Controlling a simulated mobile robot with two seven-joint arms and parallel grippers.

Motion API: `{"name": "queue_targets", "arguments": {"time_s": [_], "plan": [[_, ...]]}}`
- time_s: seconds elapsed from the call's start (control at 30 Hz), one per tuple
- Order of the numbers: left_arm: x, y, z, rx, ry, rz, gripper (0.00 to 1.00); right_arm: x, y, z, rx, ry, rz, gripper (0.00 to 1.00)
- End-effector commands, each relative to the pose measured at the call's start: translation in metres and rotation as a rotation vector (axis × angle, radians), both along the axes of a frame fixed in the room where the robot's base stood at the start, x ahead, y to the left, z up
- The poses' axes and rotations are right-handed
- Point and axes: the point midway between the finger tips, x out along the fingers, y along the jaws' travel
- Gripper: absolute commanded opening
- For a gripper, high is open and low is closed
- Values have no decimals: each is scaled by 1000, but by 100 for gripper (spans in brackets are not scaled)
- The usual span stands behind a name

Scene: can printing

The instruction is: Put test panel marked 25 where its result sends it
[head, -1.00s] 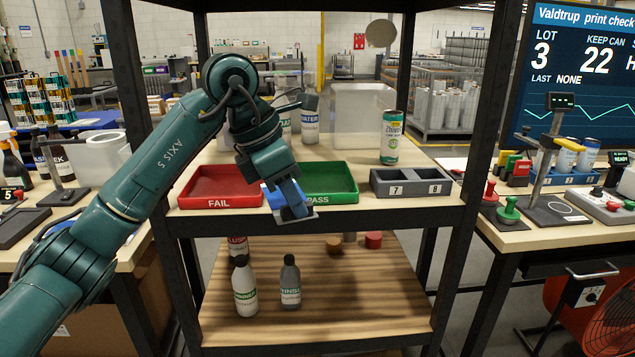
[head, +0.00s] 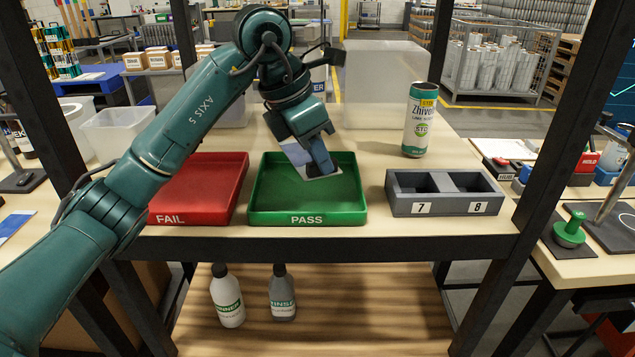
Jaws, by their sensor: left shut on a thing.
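My left gripper (head: 316,164) is over the green PASS tray (head: 258,190), towards its back right part. It is shut on a pale flat panel (head: 334,174), held tilted; its mark cannot be read and the fingers hide part of it. I cannot tell whether the panel touches the tray floor. The rest of the green tray looks empty. The red FAIL tray (head: 205,188) stands just left of it and looks empty where it shows; my left arm covers its left part. My right gripper is not in view.
A grey two-slot holder marked 7 and 8 (head: 445,208) stands right of the green tray. A green and white can (head: 420,120) stands behind it. A clear bin (head: 385,80) is at the back. Black posts frame the shelf. Bottles (head: 228,300) stand on the lower shelf.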

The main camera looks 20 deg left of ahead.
Motion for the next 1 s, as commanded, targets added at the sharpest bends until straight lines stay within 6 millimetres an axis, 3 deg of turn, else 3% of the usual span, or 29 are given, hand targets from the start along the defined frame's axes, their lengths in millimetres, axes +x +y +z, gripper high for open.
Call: {"name": "queue_targets", "arguments": {"time_s": [0.5,0.87,0.9,1.0], "plan": [[-1,0,-63,0,0,1,0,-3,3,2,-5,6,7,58],[0,0,-68,0,-3,1,0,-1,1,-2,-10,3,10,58],[0,0,-68,0,-3,1,15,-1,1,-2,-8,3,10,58],[0,0,-67,0,-1,0,23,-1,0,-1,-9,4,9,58]]}}
